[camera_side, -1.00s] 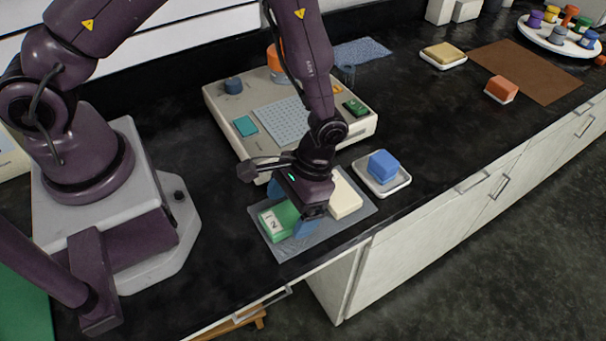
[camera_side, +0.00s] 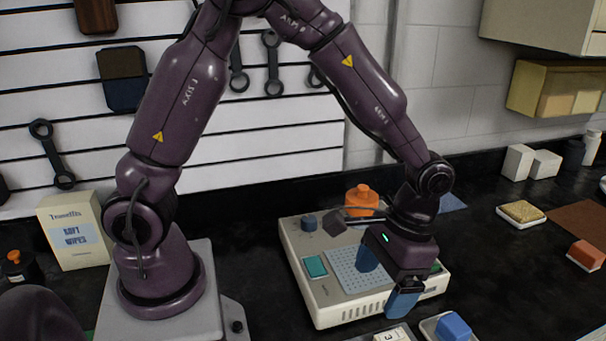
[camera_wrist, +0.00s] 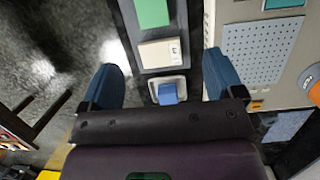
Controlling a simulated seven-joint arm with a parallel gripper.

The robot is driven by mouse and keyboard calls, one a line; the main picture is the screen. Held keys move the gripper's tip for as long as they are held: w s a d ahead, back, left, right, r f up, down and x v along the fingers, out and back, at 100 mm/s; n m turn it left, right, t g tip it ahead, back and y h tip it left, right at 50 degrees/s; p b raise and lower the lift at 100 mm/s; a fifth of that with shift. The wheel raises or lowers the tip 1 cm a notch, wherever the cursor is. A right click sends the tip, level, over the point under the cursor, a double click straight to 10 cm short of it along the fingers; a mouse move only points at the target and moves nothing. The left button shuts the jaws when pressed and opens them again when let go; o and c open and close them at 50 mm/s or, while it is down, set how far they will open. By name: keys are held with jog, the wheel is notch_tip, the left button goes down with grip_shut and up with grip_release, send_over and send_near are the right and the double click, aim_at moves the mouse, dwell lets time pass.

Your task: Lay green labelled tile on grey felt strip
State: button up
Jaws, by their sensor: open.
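The green tile (camera_wrist: 152,12) lies on the grey felt strip (camera_wrist: 179,22) in the wrist view, cut off by the top edge; its label does not show there. A cream tile with a label (camera_wrist: 160,53) lies beside it on the strip, apart from it. The cream tile's edge also shows at the bottom of the side view (camera_side: 391,336), where the green tile is out of frame. My gripper (camera_side: 385,280) is raised, with its blue fingers wide apart and nothing between them. In the wrist view the fingers (camera_wrist: 165,90) stand apart above the bench.
A white dish with a blue block (camera_side: 453,327) stands next to the strip. A beige device (camera_side: 330,310) with a perforated panel and orange knob stands behind my gripper. A yellow sponge (camera_side: 522,212) and an orange block (camera_side: 586,254) lie at right. Dark bench between is clear.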

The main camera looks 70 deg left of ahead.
jog(key=s+a+r+t, duration=0.4)
jog(key=s+a+r, duration=0.1)
jog(key=r, duration=0.4)
jog(key=s+a+r+t, duration=0.4)
jog(key=s+a+r, duration=0.1)
jog(key=r, duration=0.3)
jog(key=shift+s+r+t, duration=0.3)
jog(key=shift+s+r, duration=0.05)
jog(key=shift+s, duration=0.2)
